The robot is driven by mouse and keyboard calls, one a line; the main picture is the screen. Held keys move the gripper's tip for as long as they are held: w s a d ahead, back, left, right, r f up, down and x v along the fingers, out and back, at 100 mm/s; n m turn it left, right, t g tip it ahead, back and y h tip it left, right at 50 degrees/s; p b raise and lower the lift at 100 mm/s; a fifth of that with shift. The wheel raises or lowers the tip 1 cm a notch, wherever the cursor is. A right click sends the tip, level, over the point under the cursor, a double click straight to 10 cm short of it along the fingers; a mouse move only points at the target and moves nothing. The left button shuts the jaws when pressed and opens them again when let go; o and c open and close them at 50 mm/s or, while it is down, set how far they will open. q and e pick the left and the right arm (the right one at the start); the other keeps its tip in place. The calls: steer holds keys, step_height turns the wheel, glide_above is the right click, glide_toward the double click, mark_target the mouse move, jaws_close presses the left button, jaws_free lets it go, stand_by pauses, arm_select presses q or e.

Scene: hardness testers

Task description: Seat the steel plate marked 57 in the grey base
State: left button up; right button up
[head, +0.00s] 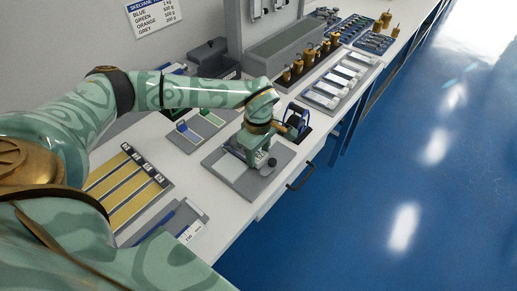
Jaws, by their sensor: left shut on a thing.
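My left gripper (255,150) points down over the grey base (265,187), which lies flat on the white bench. It is shut on a small light piece, probably the steel plate, with a small marking that I cannot read. The fingers and wrist hide much of it, so I cannot tell whether it touches the base. A pale square area (228,169) shows on the base, left of the gripper. My right gripper is not in view.
A tray with yellow bars (127,191) lies left of the base. A small tray of coloured strips (195,131) lies behind it. A blue-framed device (297,118) stands close behind right. Brass weights (298,66) and a tray of silver bars (336,82) are farther back.

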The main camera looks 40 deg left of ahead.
arm_select(q)
steer(key=shift+p, duration=0.3)
steer(key=shift+f, duration=0.25)
stand_by(1.0)
stand_by(1.4)
steer(key=o, duration=1.2)
